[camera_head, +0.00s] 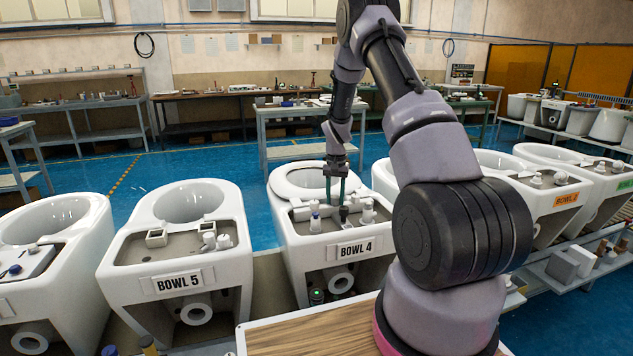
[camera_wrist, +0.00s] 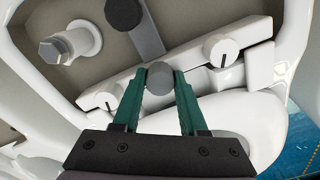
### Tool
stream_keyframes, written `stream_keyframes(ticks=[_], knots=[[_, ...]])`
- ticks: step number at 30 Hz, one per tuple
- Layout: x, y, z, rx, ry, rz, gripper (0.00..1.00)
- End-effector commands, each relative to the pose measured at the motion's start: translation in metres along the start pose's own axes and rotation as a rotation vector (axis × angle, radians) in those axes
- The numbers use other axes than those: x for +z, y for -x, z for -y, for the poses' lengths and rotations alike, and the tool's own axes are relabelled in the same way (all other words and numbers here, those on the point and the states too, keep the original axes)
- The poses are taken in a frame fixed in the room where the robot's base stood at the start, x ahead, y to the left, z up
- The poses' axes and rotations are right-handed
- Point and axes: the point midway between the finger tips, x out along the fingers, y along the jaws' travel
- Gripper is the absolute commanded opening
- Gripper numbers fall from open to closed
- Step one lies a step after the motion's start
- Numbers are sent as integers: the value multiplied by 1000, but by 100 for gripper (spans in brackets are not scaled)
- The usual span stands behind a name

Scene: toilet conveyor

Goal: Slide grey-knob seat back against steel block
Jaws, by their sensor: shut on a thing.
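The white toilet seat (camera_head: 282,183) lies on the bowl labelled BOWL 4 (camera_head: 297,247). Its white rear bar (camera_wrist: 195,57) crosses the wrist view at a slant, with the round grey knob (camera_wrist: 160,77) in its middle. My gripper (camera_wrist: 160,90) has its green fingers on both sides of that knob, shut on it. In the head view my gripper (camera_head: 336,198) points down over the back of the seat. Behind the bar, a flat grey strip (camera_wrist: 148,38) carries a black knob (camera_wrist: 123,13). I cannot clearly make out the steel block.
Two white dials with black marks, right (camera_wrist: 221,48) and left (camera_wrist: 105,97), flank the grey knob. BOWL 5 (camera_head: 180,245) is to the left; more bowls stand right, partly behind my arm.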

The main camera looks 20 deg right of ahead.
Motion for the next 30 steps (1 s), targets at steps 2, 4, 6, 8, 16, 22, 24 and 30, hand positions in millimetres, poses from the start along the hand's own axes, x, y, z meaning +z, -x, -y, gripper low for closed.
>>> stream_keyframes(ticks=[2,4,6,8,16,22,24,30], knots=[[4,-2,-1,2,-1,6,0],[5,-2,-2,2,-1,6,0],[5,-2,-2,2,-1,6,0],[5,-2,-2,2,-1,6,0],[6,-2,-3,2,-1,7,0],[6,-2,-3,3,-1,8,0],[6,-2,-3,3,-1,8,0],[6,-3,-3,3,-1,8,70]])
